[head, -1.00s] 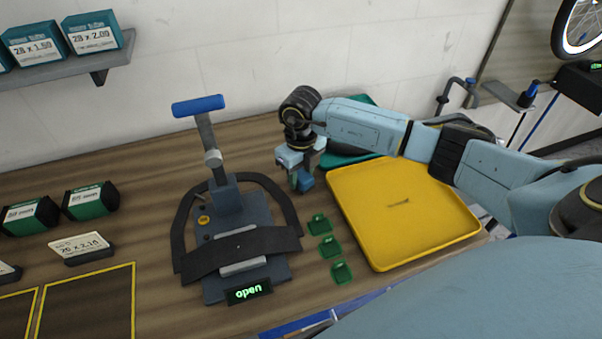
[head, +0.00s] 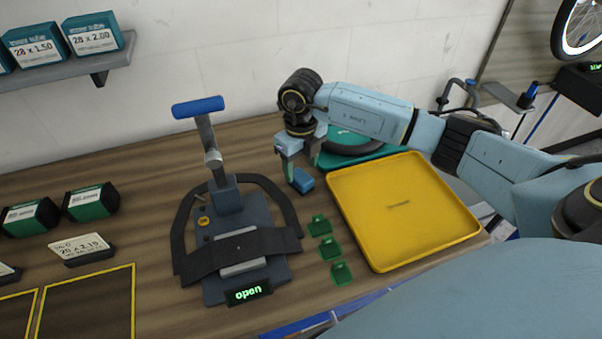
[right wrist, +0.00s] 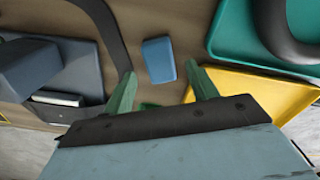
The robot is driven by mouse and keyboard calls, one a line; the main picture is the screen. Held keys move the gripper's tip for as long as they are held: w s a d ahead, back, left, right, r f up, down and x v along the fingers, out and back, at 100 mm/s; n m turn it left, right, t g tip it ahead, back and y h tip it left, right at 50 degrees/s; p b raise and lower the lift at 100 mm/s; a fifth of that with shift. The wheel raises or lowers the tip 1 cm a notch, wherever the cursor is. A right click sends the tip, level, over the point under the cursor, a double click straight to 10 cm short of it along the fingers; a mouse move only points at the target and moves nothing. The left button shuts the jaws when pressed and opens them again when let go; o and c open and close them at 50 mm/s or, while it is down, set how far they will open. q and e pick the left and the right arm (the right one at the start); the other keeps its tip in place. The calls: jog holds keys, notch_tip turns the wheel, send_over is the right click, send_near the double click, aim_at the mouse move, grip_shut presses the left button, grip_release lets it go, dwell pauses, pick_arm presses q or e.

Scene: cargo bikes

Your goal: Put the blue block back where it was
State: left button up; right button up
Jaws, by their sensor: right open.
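The blue block (head: 302,180) lies on the wooden table between the dark clamp fixture and the yellow tray. It also shows in the right wrist view (right wrist: 159,60), resting on the wood beyond my fingertips. My right gripper (head: 298,167) is above the block, open and empty, with its green fingers apart. In the right wrist view the two fingers (right wrist: 160,82) stand on either side of a gap, and the block lies ahead of that gap, untouched. My left gripper is not in view.
The yellow tray (head: 400,245) is empty, right of the block. The clamp fixture (head: 273,276) with a black strap and "open" display stands left. Several small green holders (head: 330,246) are in front. Green boxes (head: 92,201) stand far left.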

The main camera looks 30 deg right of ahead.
aim_at(301, 176)
notch_tip(301, 176, up, 8)
jog(key=shift+r, duration=0.15)
dwell(0.3)
